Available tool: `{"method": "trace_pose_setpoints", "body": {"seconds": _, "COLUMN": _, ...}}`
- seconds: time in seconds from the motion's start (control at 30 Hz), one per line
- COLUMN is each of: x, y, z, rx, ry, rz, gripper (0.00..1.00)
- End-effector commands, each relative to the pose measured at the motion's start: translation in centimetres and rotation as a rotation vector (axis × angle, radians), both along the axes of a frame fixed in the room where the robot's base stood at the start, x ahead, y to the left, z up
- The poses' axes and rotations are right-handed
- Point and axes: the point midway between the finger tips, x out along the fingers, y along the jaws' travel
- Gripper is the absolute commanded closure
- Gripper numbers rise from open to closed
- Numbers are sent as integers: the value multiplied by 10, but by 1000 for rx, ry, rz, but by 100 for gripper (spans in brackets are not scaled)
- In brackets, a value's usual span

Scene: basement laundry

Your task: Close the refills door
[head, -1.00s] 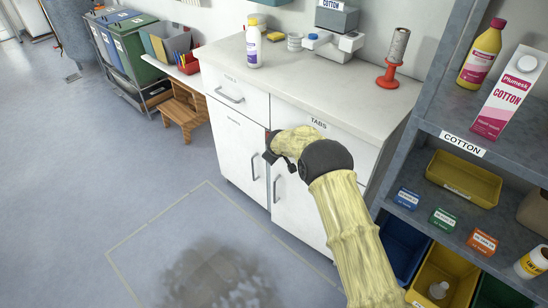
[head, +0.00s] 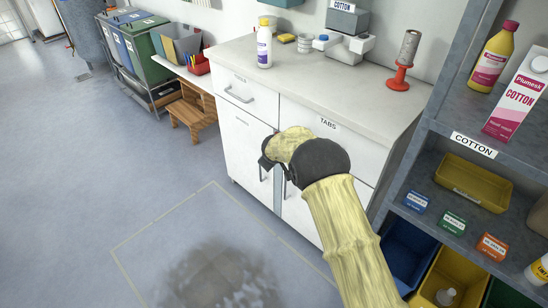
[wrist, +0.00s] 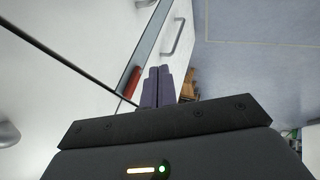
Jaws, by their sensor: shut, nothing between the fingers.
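The white cabinet has two lower doors. The left door (head: 243,155) carries a small label too blurred to read; I cannot confirm it is the refills door. It seems slightly ajar: in the wrist view a dark gap runs beside the door with the bar handle (wrist: 172,42), and a red thing (wrist: 132,82) shows in the gap. My gripper (head: 266,162) is shut and empty, in front of the upper part of the doors near their meeting edges. Its fingertips (wrist: 160,72) point along that door's edge; contact is unclear. My arm hides part of the right door (head: 299,215).
Above the doors are a drawer with a bar handle (head: 238,96) and a drawer labelled TABS (head: 322,133). A grey shelf unit (head: 432,165) with bins stands close on the right. A wooden step stool (head: 194,112) stands left. The floor (head: 130,190) in front is clear.

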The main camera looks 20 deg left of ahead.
Motion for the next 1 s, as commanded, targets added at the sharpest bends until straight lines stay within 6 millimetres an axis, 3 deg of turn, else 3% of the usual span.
{"method": "trace_pose_setpoints", "body": {"seconds": 0.4, "x": -33, "y": -24, "z": 58, "rx": 0, "ry": -1, "rz": -17, "gripper": 100}}
{"method": "trace_pose_setpoints", "body": {"seconds": 0.7, "x": -46, "y": -16, "z": 65, "rx": -1, "ry": 0, "rz": 0, "gripper": 100}}
{"method": "trace_pose_setpoints", "body": {"seconds": 1.0, "x": -45, "y": -17, "z": 65, "rx": -1, "ry": 0, "rz": -3, "gripper": 100}}
